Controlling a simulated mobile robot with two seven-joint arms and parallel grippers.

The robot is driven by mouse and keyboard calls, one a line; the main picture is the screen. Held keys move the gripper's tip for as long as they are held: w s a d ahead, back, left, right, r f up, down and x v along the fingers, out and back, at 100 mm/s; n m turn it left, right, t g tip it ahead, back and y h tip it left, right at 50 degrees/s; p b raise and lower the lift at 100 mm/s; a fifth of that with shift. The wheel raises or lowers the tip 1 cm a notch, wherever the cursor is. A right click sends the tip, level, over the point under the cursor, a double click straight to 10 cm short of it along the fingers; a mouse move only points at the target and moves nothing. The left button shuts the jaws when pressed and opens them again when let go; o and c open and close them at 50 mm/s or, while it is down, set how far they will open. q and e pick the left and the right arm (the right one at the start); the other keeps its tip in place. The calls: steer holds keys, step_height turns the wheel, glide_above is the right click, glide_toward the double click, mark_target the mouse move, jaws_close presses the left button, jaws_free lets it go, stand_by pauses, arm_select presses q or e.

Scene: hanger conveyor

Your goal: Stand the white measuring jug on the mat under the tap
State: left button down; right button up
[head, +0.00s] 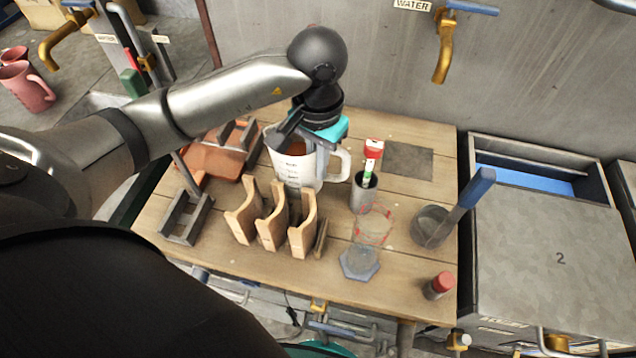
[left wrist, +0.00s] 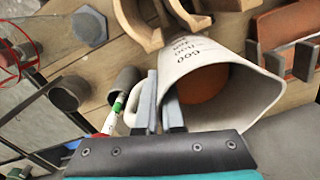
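The white measuring jug (head: 290,173) stands upright near the back of the wooden table, with brown-orange contents. Its handle (head: 344,167) points right; the jug (left wrist: 205,55) also shows in the left wrist view. My left gripper (head: 321,158) is pointed down at the jug's handle side. In the left wrist view its two fingers (left wrist: 162,103) are close together beside the rim and handle; I cannot tell whether they press on the jug. The dark square mat (head: 408,160) lies bare to the right, below the brass WATER tap (head: 443,50). My right gripper is not in view.
A dark cup with a red-and-white marker (head: 369,165) stands between jug and mat. In front are a wooden rack (head: 272,225), a clear glass (head: 372,225) on a hexagonal base, a grey pot (head: 432,228) with a blue handle, and a red-capped bottle (head: 439,286).

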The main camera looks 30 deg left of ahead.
mark_target(318, 190)
arm_select(q)
steer(key=shift+w+f, duration=0.1)
steer(key=shift+f, duration=2.95)
steer(key=shift+f+b, duration=0.1)
steer(key=shift+b, duration=0.2)
steer(key=shift+f, duration=0.1)
steer(key=c, duration=1)
jaws_free()
steer(key=shift+c, duration=0.2)
